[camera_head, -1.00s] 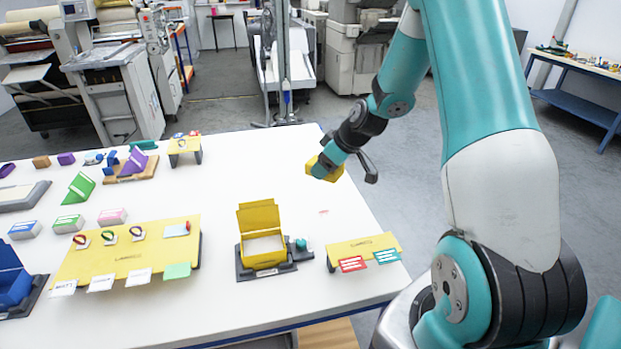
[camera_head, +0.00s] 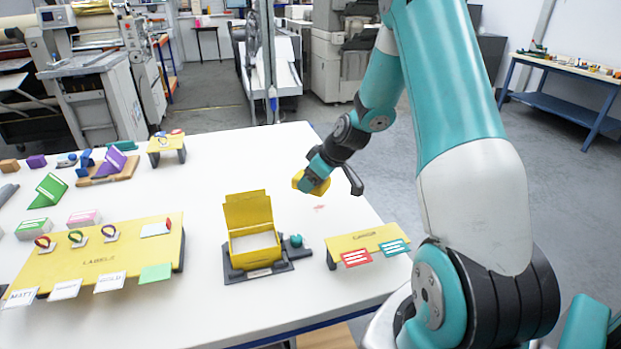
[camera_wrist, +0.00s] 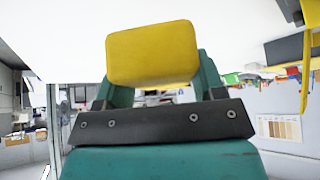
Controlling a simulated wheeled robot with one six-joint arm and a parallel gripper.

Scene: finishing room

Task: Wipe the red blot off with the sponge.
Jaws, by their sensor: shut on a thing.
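My gripper (camera_head: 318,177) is shut on the yellow sponge (camera_head: 307,184), above the right part of the white table (camera_head: 215,165). The sponge also shows large between the fingers in the wrist view (camera_wrist: 152,53). The red blot (camera_head: 319,208) is a small, faint red smear on the table top, just below the gripper in the head view. I cannot tell exactly how high the sponge is over the table.
A yellow open box (camera_head: 250,215) on a dark base stands left of the blot. A low yellow stand (camera_head: 362,240) with red and teal cards is near the front right edge. A long yellow label stand (camera_head: 110,250) is at left. The table around the blot is clear.

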